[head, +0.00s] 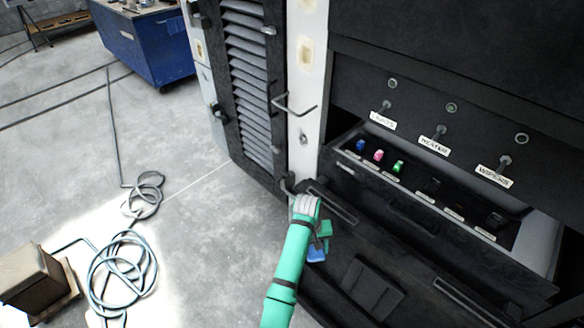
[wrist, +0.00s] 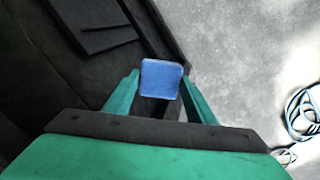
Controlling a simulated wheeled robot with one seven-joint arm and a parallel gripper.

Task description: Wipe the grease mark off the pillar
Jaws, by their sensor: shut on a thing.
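The white pillar (head: 304,90) stands between the louvred door and the dark panel in the head view. It bears a yellowish patch (head: 306,54) high up and a small grey spot (head: 303,137) lower down; I cannot tell which is the grease mark. My gripper (head: 320,243) is low in front of the dark cabinet, below the pillar and apart from it. It is shut on a blue block (head: 316,254), perhaps a sponge. In the wrist view the blue block (wrist: 161,79) sits between the two green fingers.
A bent handle (head: 295,105) sticks out across the pillar. An open drawer (head: 440,205) with small coloured items juts out at right. Switches labelled lights, heater and wipers sit above it.

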